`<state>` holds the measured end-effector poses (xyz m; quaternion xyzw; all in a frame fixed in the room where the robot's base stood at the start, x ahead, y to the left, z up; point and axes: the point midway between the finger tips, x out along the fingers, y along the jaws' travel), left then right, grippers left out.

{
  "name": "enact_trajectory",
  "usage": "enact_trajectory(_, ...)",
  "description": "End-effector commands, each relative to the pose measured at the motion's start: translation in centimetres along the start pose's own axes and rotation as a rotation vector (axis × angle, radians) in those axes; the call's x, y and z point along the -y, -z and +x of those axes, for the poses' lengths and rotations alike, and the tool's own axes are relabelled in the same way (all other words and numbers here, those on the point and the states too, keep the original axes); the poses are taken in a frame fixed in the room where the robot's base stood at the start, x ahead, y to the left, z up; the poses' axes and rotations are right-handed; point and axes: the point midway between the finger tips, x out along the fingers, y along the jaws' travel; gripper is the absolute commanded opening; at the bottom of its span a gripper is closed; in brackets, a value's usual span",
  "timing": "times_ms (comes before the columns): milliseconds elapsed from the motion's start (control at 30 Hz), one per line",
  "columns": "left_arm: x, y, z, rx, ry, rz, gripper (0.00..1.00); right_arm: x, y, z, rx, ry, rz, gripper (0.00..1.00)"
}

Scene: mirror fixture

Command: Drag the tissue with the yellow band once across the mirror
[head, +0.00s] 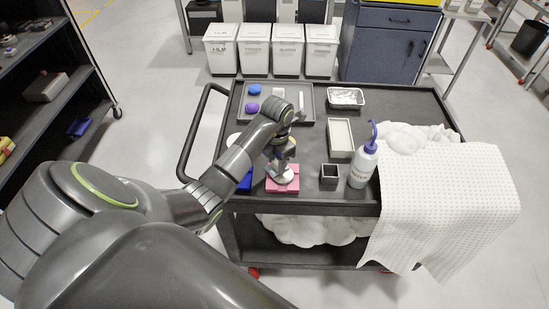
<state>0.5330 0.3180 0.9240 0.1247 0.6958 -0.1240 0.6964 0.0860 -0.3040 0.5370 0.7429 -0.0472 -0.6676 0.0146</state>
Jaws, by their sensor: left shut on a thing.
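My left arm reaches over the dark cart, and my left gripper (281,168) points down over a pink flat block (283,186) near the cart's front edge. The gripper is shut on a small white thing (286,177), likely the tissue, low over or touching the block; contact is not clear. No yellow band can be made out on it. I cannot make out the mirror; it may be under the gripper and the white thing. My right gripper is not in view.
The cart top (312,150) also holds a grey tray (308,119) with blue and purple lumps, a foil dish (345,98), a pale open box (341,138), a small dark box (329,174) and a white bottle (362,166). White cloth (440,205) drapes the right end.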

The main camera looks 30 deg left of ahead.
Motion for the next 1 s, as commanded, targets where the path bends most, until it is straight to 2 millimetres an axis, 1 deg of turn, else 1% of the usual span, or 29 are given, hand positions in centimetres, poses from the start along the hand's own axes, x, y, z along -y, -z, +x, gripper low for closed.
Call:
enact_trajectory(167, 0.4, 0.0, 0.0, 0.000, 0.001, 0.000, 0.18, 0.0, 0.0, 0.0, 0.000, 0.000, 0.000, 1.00)
enact_trajectory(500, 1.7, -0.2, 0.4, 0.000, 0.002, 0.000, 0.18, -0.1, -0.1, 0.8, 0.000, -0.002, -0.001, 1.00)
enact_trajectory(667, 2.0, -0.2, 0.4, -0.002, 0.003, 0.000, 0.18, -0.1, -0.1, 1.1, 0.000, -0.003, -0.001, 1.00)
enact_trajectory(1000, 2.8, -0.3, 0.5, -0.001, 0.005, 0.001, 0.18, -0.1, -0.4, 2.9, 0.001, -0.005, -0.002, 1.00)
